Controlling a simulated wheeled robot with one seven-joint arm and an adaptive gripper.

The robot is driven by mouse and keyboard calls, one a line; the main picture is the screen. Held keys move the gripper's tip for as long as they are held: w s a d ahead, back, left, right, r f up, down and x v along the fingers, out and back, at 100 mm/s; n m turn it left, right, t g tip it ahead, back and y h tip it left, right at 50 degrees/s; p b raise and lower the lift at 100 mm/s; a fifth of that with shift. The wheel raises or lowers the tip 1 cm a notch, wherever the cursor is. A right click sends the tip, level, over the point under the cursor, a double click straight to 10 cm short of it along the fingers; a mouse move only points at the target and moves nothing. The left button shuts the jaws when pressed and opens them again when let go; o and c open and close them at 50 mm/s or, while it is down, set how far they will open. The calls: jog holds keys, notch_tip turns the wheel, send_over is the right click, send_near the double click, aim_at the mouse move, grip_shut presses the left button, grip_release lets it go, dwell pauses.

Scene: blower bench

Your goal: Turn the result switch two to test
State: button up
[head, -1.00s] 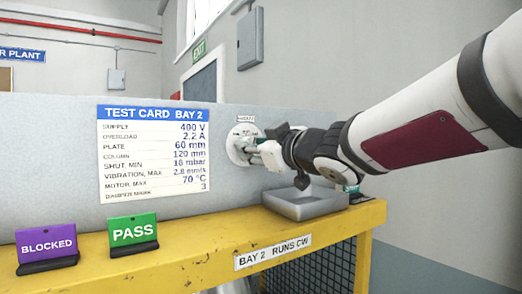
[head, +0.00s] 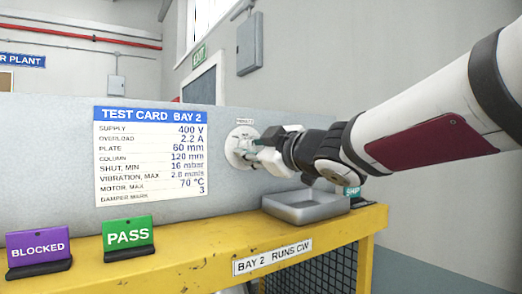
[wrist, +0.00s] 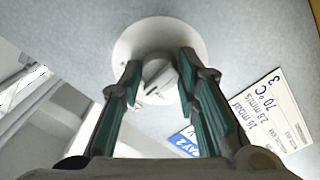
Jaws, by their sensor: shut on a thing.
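The result switch is a round white dial plate (head: 238,141) on the grey back panel, under a small label (head: 245,121) too blurred to read surely. My gripper (head: 254,152) reaches it from the right and hides part of the dial. In the wrist view the two green-padded fingers of my gripper (wrist: 160,68) stand on either side of the pale switch knob (wrist: 157,72), shut on it. The round plate (wrist: 140,32) shows behind the knob. The dial's position markings are too small or hidden to read.
A test card (head: 150,155) is on the panel left of the dial. A grey tray (head: 290,213) and a teal SHIP sign (head: 352,191) sit below my arm on the yellow bench (head: 190,250). Green PASS (head: 128,233) and purple BLOCKED (head: 38,248) signs stand at the left.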

jog(key=o, duration=1.2)
jog(key=shift+c, duration=0.2)
jog(key=v, duration=1.2)
